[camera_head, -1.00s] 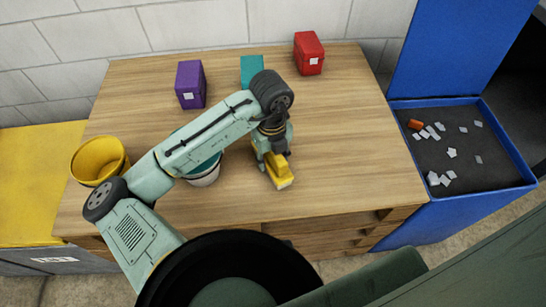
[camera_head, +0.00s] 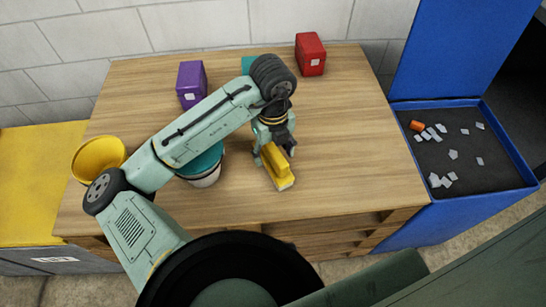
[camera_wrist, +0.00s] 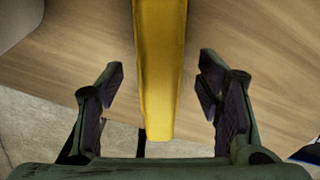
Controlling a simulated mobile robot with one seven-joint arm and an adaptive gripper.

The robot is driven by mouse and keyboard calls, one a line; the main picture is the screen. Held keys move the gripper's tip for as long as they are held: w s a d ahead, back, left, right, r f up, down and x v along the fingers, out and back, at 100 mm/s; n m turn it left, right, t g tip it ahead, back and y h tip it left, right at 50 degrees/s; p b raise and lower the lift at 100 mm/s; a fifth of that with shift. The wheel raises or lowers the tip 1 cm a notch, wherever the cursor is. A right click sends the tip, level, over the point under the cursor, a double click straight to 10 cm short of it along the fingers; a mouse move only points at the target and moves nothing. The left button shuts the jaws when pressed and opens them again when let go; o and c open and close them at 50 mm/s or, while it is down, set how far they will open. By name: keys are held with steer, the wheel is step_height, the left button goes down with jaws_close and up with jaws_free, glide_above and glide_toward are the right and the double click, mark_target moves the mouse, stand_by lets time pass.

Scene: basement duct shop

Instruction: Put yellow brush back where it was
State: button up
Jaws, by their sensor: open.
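The yellow brush (camera_head: 279,166) lies on the wooden table near its front edge, its long side pointing toward the front. In the wrist view its yellow body (camera_wrist: 160,70) runs down between the two fingers, with a gap on each side. My gripper (camera_head: 274,150) is open above and around the far part of the brush; in the wrist view the fingers (camera_wrist: 160,95) touch nothing. The bristle side is hard to make out. A teal container with a white lower part (camera_head: 205,174) stands left of the brush, partly hidden by my arm.
A yellow bucket (camera_head: 97,158) stands at the table's left edge. A purple box (camera_head: 191,85), a teal box (camera_head: 247,64) mostly behind my arm, and a red box (camera_head: 310,54) line the back. A blue bin (camera_head: 475,190) with scraps is at right. The table's (camera_head: 350,140) right half is clear.

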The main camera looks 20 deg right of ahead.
step_height(320, 180, up, 8)
steer(key=shift+r, duration=0.2)
